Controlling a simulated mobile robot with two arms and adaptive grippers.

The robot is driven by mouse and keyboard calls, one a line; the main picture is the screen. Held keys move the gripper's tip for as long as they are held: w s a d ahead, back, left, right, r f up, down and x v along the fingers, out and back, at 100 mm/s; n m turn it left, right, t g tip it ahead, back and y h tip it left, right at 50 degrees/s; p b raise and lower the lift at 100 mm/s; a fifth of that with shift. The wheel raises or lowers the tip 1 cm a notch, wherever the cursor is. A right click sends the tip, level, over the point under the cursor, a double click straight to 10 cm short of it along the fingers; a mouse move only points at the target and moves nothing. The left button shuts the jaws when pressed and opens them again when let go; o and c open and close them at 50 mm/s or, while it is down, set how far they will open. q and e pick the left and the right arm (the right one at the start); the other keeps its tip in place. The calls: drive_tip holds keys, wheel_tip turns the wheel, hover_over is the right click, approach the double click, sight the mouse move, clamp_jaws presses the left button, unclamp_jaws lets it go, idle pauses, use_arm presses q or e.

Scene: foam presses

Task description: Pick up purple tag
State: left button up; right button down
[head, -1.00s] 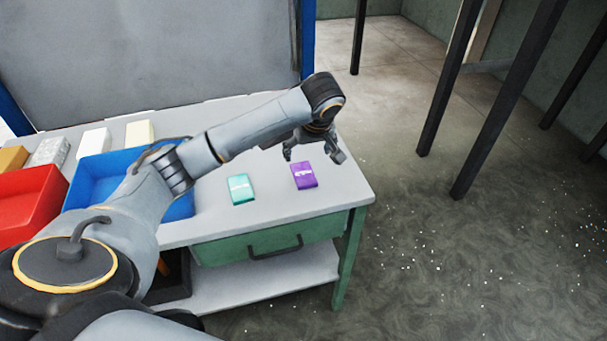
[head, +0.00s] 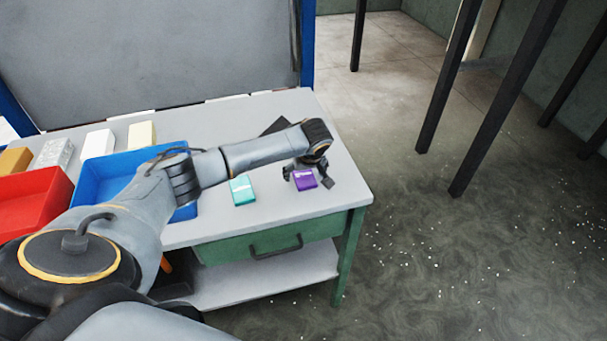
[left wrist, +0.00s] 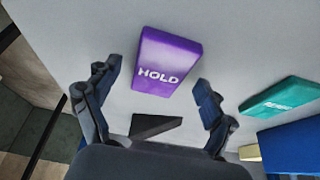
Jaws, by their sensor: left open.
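The purple tag (head: 305,180) lies flat on the grey table near its right end. In the left wrist view the purple tag (left wrist: 166,62) reads "HOLD" and sits ahead of and between the two fingers. My left gripper (head: 308,180) is low over the tag, its fingers to either side of it in the head view. In the left wrist view my left gripper (left wrist: 155,95) is open and empty, and I see no finger touching the tag. My right gripper is not in view.
A teal tag (head: 242,190) lies left of the purple one. A blue bin (head: 105,180) and a red bin (head: 32,205) stand further left, with several blocks behind them. The table's right edge is close to the purple tag. A green drawer (head: 265,243) is below.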

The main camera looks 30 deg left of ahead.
use_arm(q)
drive_tip(key=c, duration=1.2)
drive_tip(key=shift+r, duration=0.1)
drive_tip(key=shift+c, duration=0.2)
